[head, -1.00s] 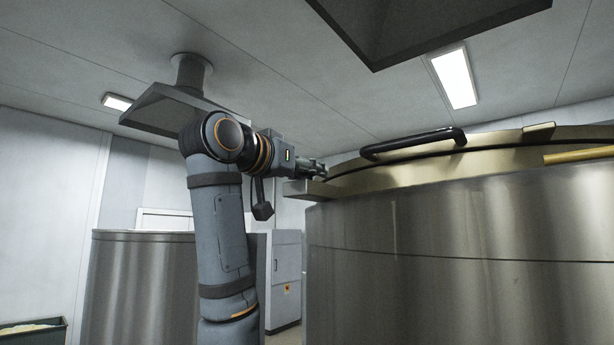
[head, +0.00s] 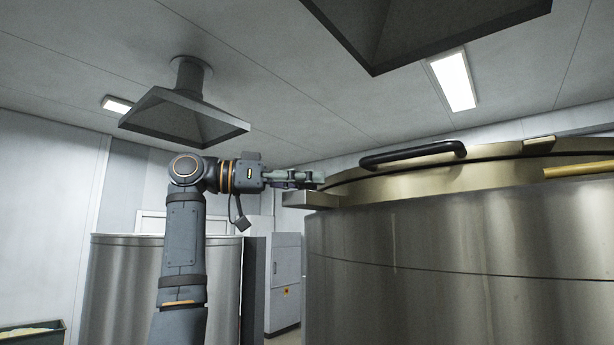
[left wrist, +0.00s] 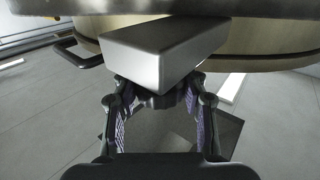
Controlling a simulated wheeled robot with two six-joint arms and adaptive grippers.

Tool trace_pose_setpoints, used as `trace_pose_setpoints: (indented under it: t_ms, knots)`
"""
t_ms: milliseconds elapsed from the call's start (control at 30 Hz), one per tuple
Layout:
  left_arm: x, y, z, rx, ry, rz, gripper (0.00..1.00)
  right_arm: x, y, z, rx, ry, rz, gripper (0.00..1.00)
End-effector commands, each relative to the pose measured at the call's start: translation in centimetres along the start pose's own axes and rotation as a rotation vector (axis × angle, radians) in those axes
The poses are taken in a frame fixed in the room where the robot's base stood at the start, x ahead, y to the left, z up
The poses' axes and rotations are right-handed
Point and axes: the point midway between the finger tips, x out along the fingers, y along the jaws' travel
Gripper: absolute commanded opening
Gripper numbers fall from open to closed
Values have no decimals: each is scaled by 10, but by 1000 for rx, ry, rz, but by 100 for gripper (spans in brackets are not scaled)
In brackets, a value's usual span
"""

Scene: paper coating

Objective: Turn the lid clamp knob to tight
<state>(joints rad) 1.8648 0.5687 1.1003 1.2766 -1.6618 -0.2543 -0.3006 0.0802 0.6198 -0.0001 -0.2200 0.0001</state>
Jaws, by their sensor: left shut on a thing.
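The large round metal vessel (head: 450,260) fills the right of the head view, its brassy lid (head: 480,178) on top. A pale clamp block (head: 310,200) juts from the lid's left edge. The same block (left wrist: 165,55) is large in the left wrist view. A dark knob (left wrist: 158,98) shows at the block's edge, between the fingers of my left gripper (left wrist: 157,108). The fingers are shut on the knob from both sides. In the head view my left gripper (head: 305,179) is just above the block, and the knob is hard to make out. My right gripper is not in view.
A black handle (head: 413,153) arches over the lid, and a yellow bar (head: 580,170) is at the right. A ceiling hood (head: 185,115) hangs above my left arm. Another metal drum (head: 120,290) and a grey cabinet (head: 284,275) stand behind the arm.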

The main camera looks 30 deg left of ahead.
Motion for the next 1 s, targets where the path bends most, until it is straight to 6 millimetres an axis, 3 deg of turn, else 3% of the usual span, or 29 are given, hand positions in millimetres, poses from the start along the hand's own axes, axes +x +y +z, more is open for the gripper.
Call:
trace_pose_setpoints:
  t_ms: [667, 700, 867, 1000]
  knots:
    - [-1, 0, -3, 3, 8, 55, 11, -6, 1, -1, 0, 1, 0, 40]
    - [-1, 0, -3, 3, 8, 55, 47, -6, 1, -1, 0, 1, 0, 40]
    - [0, 0, -2, 2, 5, 56, 67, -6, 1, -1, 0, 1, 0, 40]
    - [0, 0, -1, 1, 4, 56, 67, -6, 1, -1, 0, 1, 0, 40]
